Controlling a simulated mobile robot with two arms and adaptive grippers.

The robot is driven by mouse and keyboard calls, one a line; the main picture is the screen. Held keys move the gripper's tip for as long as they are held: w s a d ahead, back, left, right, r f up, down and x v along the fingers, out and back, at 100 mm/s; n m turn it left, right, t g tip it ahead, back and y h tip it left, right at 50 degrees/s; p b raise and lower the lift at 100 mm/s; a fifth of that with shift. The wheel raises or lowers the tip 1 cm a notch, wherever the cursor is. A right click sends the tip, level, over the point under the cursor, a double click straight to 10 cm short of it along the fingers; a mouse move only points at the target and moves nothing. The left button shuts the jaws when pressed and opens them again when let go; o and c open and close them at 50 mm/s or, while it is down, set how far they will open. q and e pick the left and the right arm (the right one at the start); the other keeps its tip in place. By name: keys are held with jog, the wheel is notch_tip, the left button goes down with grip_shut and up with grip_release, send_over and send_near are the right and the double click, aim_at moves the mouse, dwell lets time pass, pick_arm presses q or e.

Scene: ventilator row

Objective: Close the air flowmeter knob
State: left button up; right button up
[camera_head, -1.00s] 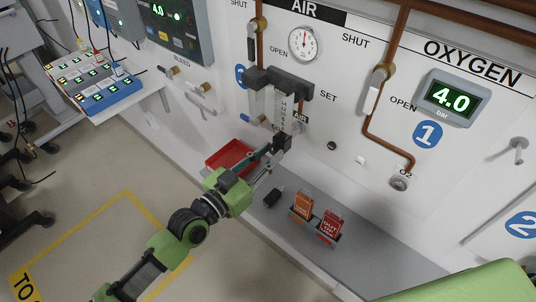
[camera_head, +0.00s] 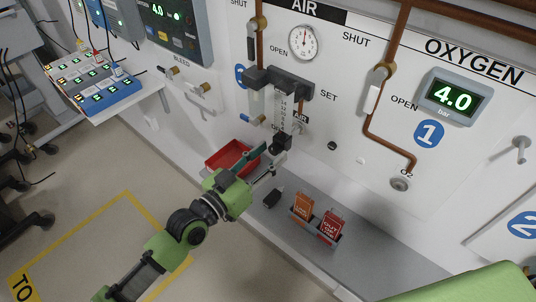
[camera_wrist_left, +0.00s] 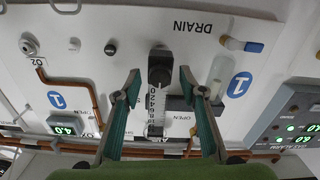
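The air flowmeter (camera_head: 284,112) hangs on the white wall panel under the AIR label, a clear tube with a printed scale. Its black knob (camera_head: 281,141) is at the tube's lower end. In the left wrist view the knob (camera_wrist_left: 160,66) shows between and just beyond the fingertips, with the scale (camera_wrist_left: 155,100) below it. My left gripper (camera_head: 268,154) is in front of the knob. It is open in the left wrist view (camera_wrist_left: 160,80), one finger to each side, with visible gaps to the knob. The knob's setting cannot be read. My right gripper is not in view.
A red tray (camera_head: 228,155) sits on the grey shelf (camera_head: 345,235) below the flowmeter. A black block (camera_head: 273,198) and a holder with orange and red tags (camera_head: 317,221) stand to its right. The oxygen display (camera_head: 453,97) is on the right of the wall.

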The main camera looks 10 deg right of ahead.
pick_arm(q)
jog(key=v, duration=1.2)
jog(key=w+a+f+n+y, duration=0.1)
jog(key=w+a+f+y, duration=0.25)
jog(key=f, duration=0.65)
jog(key=w+a+f+n+y, duration=0.25)
jog(key=a+f, duration=0.25)
jog(key=f, duration=0.4)
jog(key=s+a+f+g+y+b, duration=0.15)
jog(key=a+f, duration=0.25)
jog(key=f, duration=0.4)
jog(key=s+a+f+y, duration=0.25)
jog(key=a+f, duration=0.25)
jog(key=f, duration=0.4)
jog(key=s+a+f+n+g+y, duration=0.1)
jog(key=s+a+f+g+y, duration=0.15)
jog(key=s+f, duration=0.6)
jog(key=s+a+f+n+g+y, duration=0.1)
jog(key=s+a+f, duration=0.3)
jog(key=s+f, duration=0.45)
jog(key=s+f+g, duration=0.2)
jog(key=s+f, duration=0.2)
jog(key=s, duration=0.7)
jog(key=s+f+g, duration=0.3)
jog(key=s+f, duration=0.1)
jog(key=s, duration=0.8)
jog(key=shift+a+n+y, duration=0.25)
jog(key=shift+n+y, duration=0.1)
jog(key=shift+n, duration=0.1)
